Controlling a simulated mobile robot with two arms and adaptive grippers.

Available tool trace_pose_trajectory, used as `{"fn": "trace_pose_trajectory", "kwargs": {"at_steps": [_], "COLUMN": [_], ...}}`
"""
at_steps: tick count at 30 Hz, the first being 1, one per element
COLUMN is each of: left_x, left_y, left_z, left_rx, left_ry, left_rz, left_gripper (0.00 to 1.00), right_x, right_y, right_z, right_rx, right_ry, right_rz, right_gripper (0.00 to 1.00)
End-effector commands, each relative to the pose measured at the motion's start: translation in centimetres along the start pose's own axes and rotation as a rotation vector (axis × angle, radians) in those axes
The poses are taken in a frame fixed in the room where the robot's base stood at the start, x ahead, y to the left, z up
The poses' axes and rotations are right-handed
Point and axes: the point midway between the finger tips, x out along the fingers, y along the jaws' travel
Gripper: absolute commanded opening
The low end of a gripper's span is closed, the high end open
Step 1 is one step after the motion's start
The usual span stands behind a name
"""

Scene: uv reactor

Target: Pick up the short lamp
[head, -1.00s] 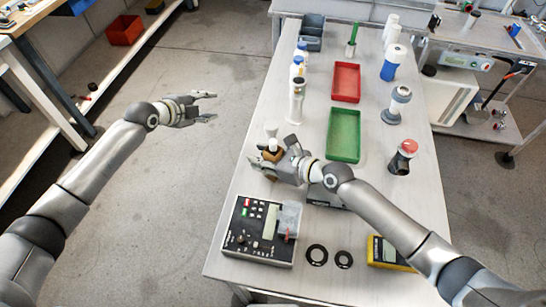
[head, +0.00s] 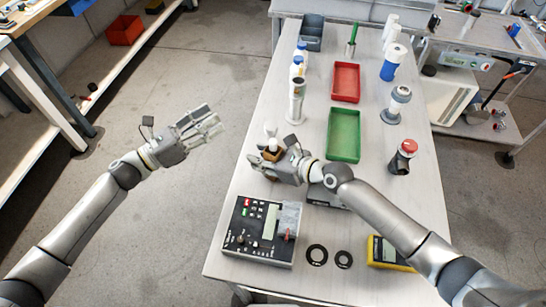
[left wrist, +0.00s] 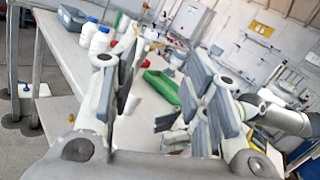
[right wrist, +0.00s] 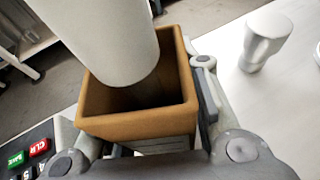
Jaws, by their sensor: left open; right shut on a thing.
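My right gripper (head: 268,162) is shut on a brown square open-topped box (right wrist: 140,125) at the table's left edge. A plain white cylinder (right wrist: 110,40) comes in from the top left of the right wrist view. Its rounded lower end is over or inside the box opening; I cannot tell how deep. It may be the short lamp, but I cannot tell. A small white faceted piece (right wrist: 265,38) stands on the table beyond the box. My left gripper (head: 203,122) is open and empty over the floor, left of the table.
A control box (head: 262,232) with buttons, black rings (head: 317,255) and a yellow meter (head: 388,253) are at the near end. A green tray (head: 343,135) and a red tray (head: 346,82) lie mid-table. White bottles line the left edge. A red-topped dark item (head: 404,155) stands on the right.

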Motion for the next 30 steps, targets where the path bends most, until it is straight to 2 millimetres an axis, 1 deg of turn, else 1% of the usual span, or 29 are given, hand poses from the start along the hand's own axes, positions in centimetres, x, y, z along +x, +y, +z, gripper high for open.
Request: {"fn": "trace_pose_trajectory", "kwargs": {"at_steps": [1, 3, 6, 9, 11, 14, 21, 30], "left_x": [-0.6, -1.3, -2.2, -2.9, -3.0, -2.1, 1.9, 4.2], "left_y": [-1.3, -3.0, -4.7, -5.8, -6.1, -6.7, -7.8, -8.7], "left_z": [-1.0, -2.3, -3.9, -4.9, -5.3, -5.7, -6.4, -6.7], "left_rx": [0.047, 0.109, 0.174, 0.212, 0.226, 0.235, 0.234, 0.235], "left_ry": [0.031, 0.072, 0.12, 0.153, 0.164, 0.17, 0.169, 0.169], "left_rz": [-0.049, -0.116, -0.192, -0.241, -0.257, -0.271, -0.271, -0.27], "left_gripper": [0.43, 0.43, 0.43, 0.43, 0.43, 0.43, 0.43, 0.43], "right_x": [0.0, 0.0, 0.0, 0.0, 0.0, 0.0, 0.0, 0.0], "right_y": [0.0, 0.0, 0.0, 0.0, 0.0, 0.0, 0.0, 0.0], "right_z": [0.0, 0.0, 0.0, 0.0, 0.0, 0.0, 0.0, 0.0], "right_rx": [0.0, 0.0, 0.0, 0.0, 0.0, 0.0, 0.0, 0.0], "right_ry": [0.0, 0.0, 0.0, 0.0, 0.0, 0.0, -0.001, 0.0], "right_rz": [0.0, 0.0, 0.0, 0.0, 0.0, 0.0, 0.0, 0.0], "right_gripper": [0.08, 0.08, 0.08, 0.08, 0.08, 0.08, 0.08, 0.08]}}
